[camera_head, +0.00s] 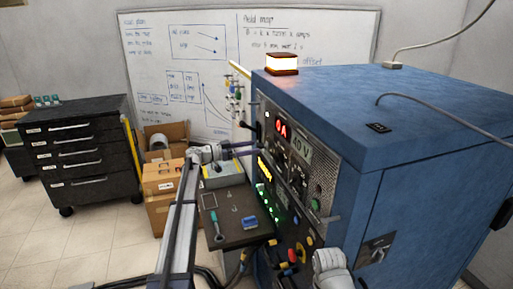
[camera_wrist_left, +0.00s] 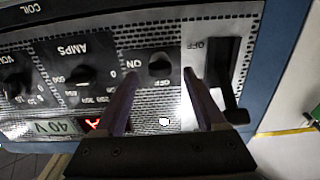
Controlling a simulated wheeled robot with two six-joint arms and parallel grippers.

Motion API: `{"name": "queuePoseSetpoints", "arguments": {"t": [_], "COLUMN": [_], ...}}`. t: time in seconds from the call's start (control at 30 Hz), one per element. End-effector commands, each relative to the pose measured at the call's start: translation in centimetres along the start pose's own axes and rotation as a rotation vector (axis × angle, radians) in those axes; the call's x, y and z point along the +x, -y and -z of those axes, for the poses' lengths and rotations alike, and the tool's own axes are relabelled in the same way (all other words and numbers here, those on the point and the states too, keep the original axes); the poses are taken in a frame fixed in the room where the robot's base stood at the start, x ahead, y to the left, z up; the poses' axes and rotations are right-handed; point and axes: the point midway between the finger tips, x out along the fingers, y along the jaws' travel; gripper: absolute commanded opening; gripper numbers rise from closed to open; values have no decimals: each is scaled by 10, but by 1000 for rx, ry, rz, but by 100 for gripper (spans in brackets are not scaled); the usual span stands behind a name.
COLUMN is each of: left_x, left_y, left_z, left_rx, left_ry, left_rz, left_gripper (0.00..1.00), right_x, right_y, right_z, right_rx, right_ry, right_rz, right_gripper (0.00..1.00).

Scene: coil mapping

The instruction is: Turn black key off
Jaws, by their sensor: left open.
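The black key (camera_wrist_left: 159,68) is a small dark knob between the ON and OFF labels on the perforated metal panel (camera_wrist_left: 150,120) in the left wrist view. My left gripper (camera_wrist_left: 159,76) is open, with one finger on each side of the key in that view; I cannot tell whether they touch it. In the head view my left gripper (camera_head: 252,149) reaches the left edge of the blue cabinet's front panel (camera_head: 318,181). I cannot make out the key there.
Beside the key are an AMPS knob (camera_wrist_left: 82,75) and a black lever switch (camera_wrist_left: 226,72). A red display (camera_head: 282,128) and an orange lamp (camera_head: 282,64) are lit on the blue cabinet (camera_head: 400,100). A small bench (camera_head: 235,222) and cardboard boxes (camera_head: 160,178) stand nearby.

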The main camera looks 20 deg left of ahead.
Motion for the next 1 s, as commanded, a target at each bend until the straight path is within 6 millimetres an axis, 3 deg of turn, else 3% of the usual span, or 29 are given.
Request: {"name": "queuePoseSetpoints", "arguments": {"t": [0.2,0.47,1.0], "left_x": [26,28,28], "left_y": [0,0,0], "left_z": [0,0,0], "left_rx": [0,0,0], "left_ry": [0,0,0], "left_rz": [0,1,0], "left_gripper": [72,72,12], "right_x": [0,0,0], "right_y": [0,0,0], "right_z": [0,0,0], "right_rx": [0,0,0], "right_ry": [0,0,0], "right_rz": [0,0,0], "right_gripper": [50,50,50]}}
